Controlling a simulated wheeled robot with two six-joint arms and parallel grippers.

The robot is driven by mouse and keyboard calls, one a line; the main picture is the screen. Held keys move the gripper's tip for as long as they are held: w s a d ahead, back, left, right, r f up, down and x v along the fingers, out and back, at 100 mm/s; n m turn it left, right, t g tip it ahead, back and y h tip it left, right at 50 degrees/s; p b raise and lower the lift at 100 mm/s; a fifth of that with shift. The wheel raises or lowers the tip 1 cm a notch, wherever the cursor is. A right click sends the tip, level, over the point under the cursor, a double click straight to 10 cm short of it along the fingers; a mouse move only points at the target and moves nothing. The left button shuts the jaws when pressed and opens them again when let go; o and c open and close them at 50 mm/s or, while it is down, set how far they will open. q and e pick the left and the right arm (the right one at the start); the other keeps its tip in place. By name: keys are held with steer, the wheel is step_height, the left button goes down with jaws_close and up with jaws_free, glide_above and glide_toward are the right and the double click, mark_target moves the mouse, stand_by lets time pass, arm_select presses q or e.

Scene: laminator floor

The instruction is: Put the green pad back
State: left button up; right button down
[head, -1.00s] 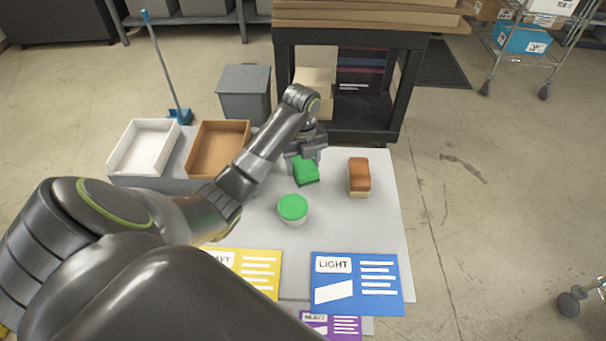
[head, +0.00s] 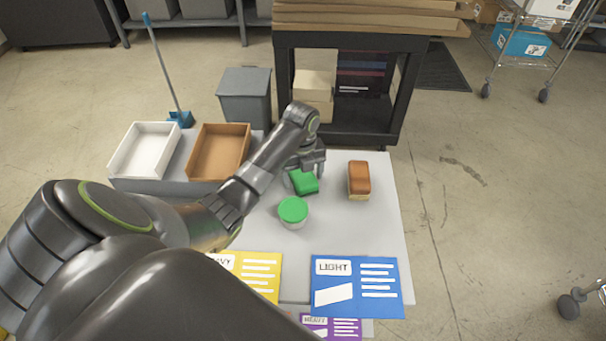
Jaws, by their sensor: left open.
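The green pad (head: 304,183) lies on the grey table (head: 348,228), in the upper middle of the head view. My left gripper (head: 303,172) is directly over its far part, with the jaws open. Its fingers hide part of the pad, and I cannot tell whether they touch it. A round tub with a green lid (head: 293,210) stands just nearer than the pad. A brown-topped sponge block (head: 359,178) stands to the right of the pad. My right gripper is not in view.
A white tray (head: 117,168) and a brown tray (head: 197,172) sit at the table's left. Yellow (head: 262,291), blue (head: 338,309) and purple (head: 346,324) cards lie at the near edge. A black cart (head: 393,95) stands behind. The table's right side is clear.

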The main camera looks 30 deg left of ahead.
arm_select(q)
step_height(320, 180, up, 5)
steer(key=shift+w+a+f+b, duration=0.1)
steer(key=shift+b, duration=0.25)
step_height(320, 180, up, 5)
steer(key=p, duration=0.4)
steer(key=shift+r+p, duration=0.2)
steer(key=shift+p, duration=0.2)
steer(key=shift+r+p, duration=1.05)
steer(key=shift+r, duration=0.05)
steer(key=shift+f, duration=0.1)
